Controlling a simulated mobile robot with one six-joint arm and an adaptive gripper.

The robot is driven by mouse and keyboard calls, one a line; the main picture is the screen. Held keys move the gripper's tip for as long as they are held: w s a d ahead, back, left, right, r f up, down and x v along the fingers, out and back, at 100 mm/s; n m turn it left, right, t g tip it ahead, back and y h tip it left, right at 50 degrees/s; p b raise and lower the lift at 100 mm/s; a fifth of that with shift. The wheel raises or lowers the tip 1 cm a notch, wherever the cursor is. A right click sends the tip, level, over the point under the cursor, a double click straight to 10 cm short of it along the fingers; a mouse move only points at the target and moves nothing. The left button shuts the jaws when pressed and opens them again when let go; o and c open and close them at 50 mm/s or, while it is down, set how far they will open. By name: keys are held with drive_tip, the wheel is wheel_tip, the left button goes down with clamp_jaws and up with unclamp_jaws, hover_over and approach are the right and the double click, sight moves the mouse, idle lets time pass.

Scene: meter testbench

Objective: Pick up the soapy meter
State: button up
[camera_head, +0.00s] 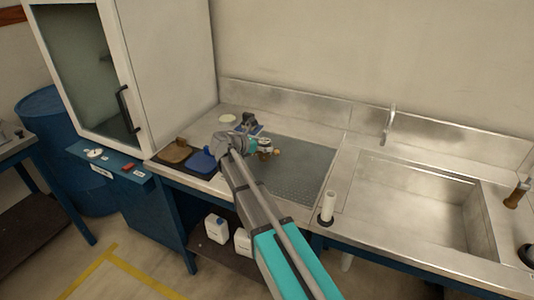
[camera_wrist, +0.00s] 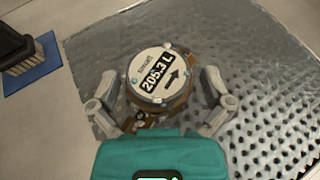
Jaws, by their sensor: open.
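The meter (camera_wrist: 152,72) has a round white face reading "205.3 L" with an arrow, and a brass-coloured body. Small pale bubble-like spots dot its rim. It sits on the perforated metal drain area, and it also shows in the head view (camera_head: 265,146), just right of my gripper's end. My gripper (camera_wrist: 160,88) is open, with one finger to the left of the meter and one to the right. Gaps show beside the face; contact lower down cannot be told. The teal gripper housing hides part of the meter's near side.
A black item on a blue pad (camera_wrist: 36,68) stands left of the meter. Brown (camera_head: 174,151) and blue (camera_head: 203,161) pieces lie on a dark tray at the counter's left. A white cylinder (camera_head: 327,206) stands near the front edge. The sink (camera_head: 420,200) is right; the perforated area right of the meter is clear.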

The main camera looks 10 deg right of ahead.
sight(264, 141)
idle(0.3)
drive_tip(key=c, duration=1.2)
drive_tip(key=shift+r, duration=0.15)
wheel_tip(264, 141, up, 3)
drive_tip(key=p, duration=0.3)
drive_tip(key=s+a+r+p, duration=0.1)
drive_tip(key=s+r+p, duration=0.2)
drive_tip(key=s, duration=0.1)
drive_tip(key=s+a+r+p, duration=0.2)
drive_tip(key=s+r+p, duration=0.1)
drive_tip(key=s, duration=0.1)
drive_tip(key=s+a+r+p, duration=0.1)
drive_tip(key=s+r+p, duration=0.2)
drive_tip(key=s+p, duration=0.1)
drive_tip(key=shift+s+a+r, duration=0.35)
drive_tip(key=shift+s+r, duration=0.05)
drive_tip(key=shift+s, duration=0.2)
